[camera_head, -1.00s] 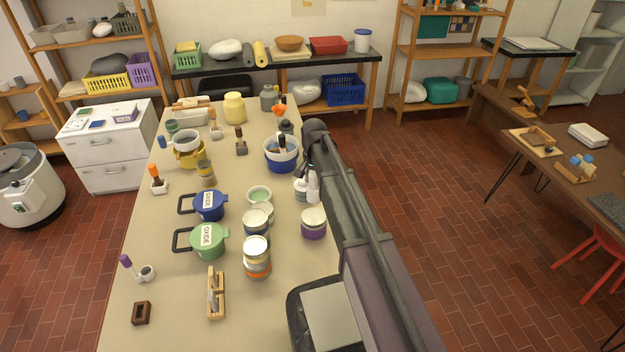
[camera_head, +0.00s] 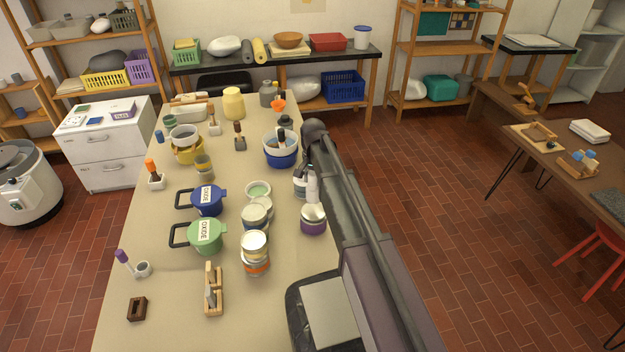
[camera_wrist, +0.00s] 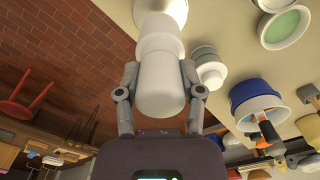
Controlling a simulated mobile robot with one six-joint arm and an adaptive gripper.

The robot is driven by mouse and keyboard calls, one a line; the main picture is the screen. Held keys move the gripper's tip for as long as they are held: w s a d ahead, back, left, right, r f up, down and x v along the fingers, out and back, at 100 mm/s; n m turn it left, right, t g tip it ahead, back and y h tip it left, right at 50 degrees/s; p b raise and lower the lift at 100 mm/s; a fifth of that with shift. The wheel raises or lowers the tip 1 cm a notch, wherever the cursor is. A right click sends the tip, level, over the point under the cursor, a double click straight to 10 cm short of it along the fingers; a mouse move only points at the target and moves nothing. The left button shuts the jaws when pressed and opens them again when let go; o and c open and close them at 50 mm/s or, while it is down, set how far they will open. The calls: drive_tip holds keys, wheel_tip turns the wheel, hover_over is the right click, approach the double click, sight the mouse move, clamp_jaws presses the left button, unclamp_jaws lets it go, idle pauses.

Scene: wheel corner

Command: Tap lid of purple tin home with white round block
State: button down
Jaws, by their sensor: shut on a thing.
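The purple tin (camera_head: 313,227) stands near the right edge of the long table, with a pale lid (camera_head: 313,212) on top. Whether the lid sits level is too small to tell. My gripper (camera_head: 309,178) is just behind the tin and partly hidden by my arm. It is shut on the white round block (camera_head: 313,188), whose lower end shows close to the lid; contact cannot be told. In the wrist view my gripper (camera_wrist: 160,85) has a finger on each side of the white block (camera_wrist: 160,90). A pale round shape lies beyond the block, partly hidden by it.
A grey-white tin (camera_head: 299,186) stands close left of the block. Stacked tins (camera_head: 255,254) with an orange band, a green oxide pot (camera_head: 206,237) and a blue oxide pot (camera_head: 208,201) stand to the left. A blue-and-white bucket (camera_head: 280,150) is behind.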

sight(313, 193)
wheel_tip(313, 193, down, 7)
drive_tip(key=b, duration=0.6)
drive_tip(key=shift+r+b, duration=0.15)
drive_tip(key=shift+b, duration=0.2)
wheel_tip(313, 193, up, 4)
drive_tip(key=p, duration=0.4)
drive_tip(key=shift+r+p, duration=1.3)
wheel_tip(313, 193, down, 7)
drive_tip(key=b, duration=0.6)
drive_tip(key=shift+r, duration=0.2)
drive_tip(key=shift+r+p, duration=1.55)
drive_tip(key=shift+r, duration=0.3)
